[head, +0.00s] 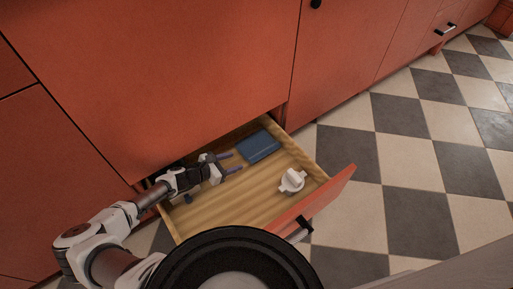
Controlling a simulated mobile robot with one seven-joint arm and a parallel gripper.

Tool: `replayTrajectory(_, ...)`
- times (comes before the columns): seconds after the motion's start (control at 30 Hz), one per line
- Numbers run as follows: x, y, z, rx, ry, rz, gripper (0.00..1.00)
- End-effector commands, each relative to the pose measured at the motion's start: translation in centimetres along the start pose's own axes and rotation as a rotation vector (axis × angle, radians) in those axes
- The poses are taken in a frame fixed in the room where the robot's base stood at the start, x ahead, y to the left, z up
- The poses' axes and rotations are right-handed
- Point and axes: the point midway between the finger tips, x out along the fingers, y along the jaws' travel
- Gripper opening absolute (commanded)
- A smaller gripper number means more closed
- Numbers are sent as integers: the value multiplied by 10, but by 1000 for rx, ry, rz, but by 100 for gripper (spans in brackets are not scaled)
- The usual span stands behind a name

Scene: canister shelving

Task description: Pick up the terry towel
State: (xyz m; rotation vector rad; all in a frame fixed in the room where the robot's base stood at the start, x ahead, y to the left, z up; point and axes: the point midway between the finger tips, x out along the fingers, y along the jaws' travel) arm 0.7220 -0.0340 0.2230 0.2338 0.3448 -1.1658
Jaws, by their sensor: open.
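A blue, flat, folded piece that looks like the terry towel (259,146) lies in the open wooden drawer, near its back right side. My gripper (231,163) is inside or just above the drawer, to the left of the blue piece and a little below it in the picture. Its two fingers are apart and point right. Nothing shows between them. A gap is visible between the fingertips and the blue piece. My arm comes in from the lower left and covers the drawer's left side.
A white object (292,181) stands in the drawer near its front right. A small dark item (188,198) lies at the left. The drawer's red front (325,200) has a dark handle. Red cabinets (150,80) rise behind. The checkered floor (400,150) at right is clear.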

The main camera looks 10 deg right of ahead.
Motion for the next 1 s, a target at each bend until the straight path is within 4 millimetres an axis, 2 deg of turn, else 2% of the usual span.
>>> replayTrajectory(0.03, 13, -2, -1, 1, -1, -6, 49)
replayTrajectory(0.1, 28, -2, -2, 1, -1, -4, 49)
replayTrajectory(0.3, 58, -2, -2, 0, 0, -3, 49)
replayTrajectory(0.47, 68, -2, -1, -2, 0, -1, 49)
replayTrajectory(0.8, 113, -5, -3, -1, 1, -1, 49)
replayTrajectory(1.0, 117, -5, -1, -2, 0, 0, 49)
